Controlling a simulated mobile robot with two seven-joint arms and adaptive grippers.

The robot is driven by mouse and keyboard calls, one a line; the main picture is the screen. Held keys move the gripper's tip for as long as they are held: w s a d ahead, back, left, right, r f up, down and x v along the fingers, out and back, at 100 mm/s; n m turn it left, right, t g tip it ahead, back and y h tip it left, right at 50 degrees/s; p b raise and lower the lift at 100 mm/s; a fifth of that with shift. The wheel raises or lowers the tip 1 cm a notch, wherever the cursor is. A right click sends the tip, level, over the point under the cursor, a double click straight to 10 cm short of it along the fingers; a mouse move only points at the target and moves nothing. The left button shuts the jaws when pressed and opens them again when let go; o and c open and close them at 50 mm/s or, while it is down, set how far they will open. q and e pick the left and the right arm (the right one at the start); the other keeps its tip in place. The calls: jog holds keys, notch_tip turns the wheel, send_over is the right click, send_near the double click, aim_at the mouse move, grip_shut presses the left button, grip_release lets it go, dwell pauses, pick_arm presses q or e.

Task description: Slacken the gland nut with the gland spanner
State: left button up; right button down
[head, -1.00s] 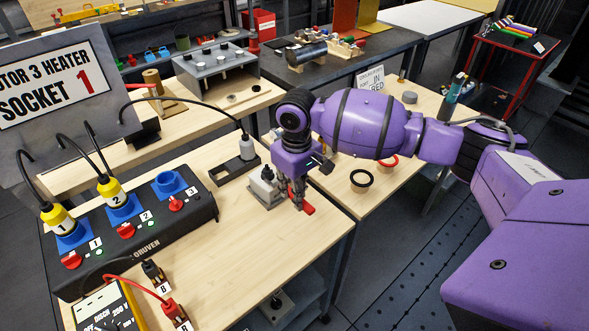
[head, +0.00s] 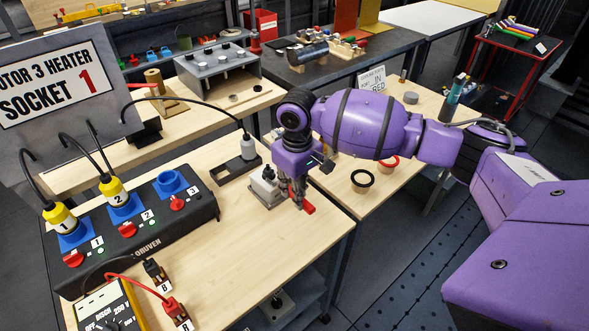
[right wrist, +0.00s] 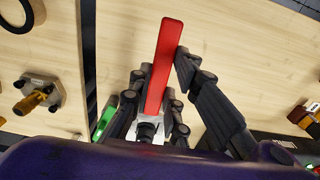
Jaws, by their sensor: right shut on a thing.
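My right gripper (head: 297,198) points down at the near bench's right edge and is shut on a red-handled tool, which I take for the gland spanner. The red handle (head: 308,209) sticks out past the fingers to the right. In the right wrist view the handle (right wrist: 165,65) runs between the fingers (right wrist: 168,90). A grey block (head: 265,187) stands on the bench just left of the fingers. A pale part (right wrist: 149,130) shows at the handle's lower end. The gland nut and the spanner's jaw cannot be made out; the gripper covers that spot. My left gripper is not in view.
A black socket panel (head: 135,228) with yellow plugs stands left on the bench (head: 225,255). A cable stands in a black tray (head: 240,166) behind the block. A black ring (head: 362,179) and a brass fitting (right wrist: 32,103) lie on the adjoining bench.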

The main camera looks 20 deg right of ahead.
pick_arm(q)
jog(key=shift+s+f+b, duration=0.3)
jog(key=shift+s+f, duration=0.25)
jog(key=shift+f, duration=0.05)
pick_arm(e)
jog(key=shift+w+a, duration=0.25)
jog(key=shift+w, duration=0.4)
jog(key=shift+w+a, duration=0.25)
jog(key=shift+w, duration=0.4)
jog(key=shift+d, duration=0.15)
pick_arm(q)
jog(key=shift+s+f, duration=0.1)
pick_arm(e)
jog(key=shift+w+d+n, duration=0.2)
jog(key=shift+d+n, duration=0.15)
jog(key=shift+n, duration=0.15)
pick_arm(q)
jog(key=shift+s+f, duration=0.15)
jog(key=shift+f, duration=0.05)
pick_arm(e)
jog(key=shift+w+d+n, duration=0.2)
jog(key=shift+d+n, duration=0.25)
jog(key=shift+n, duration=0.25)
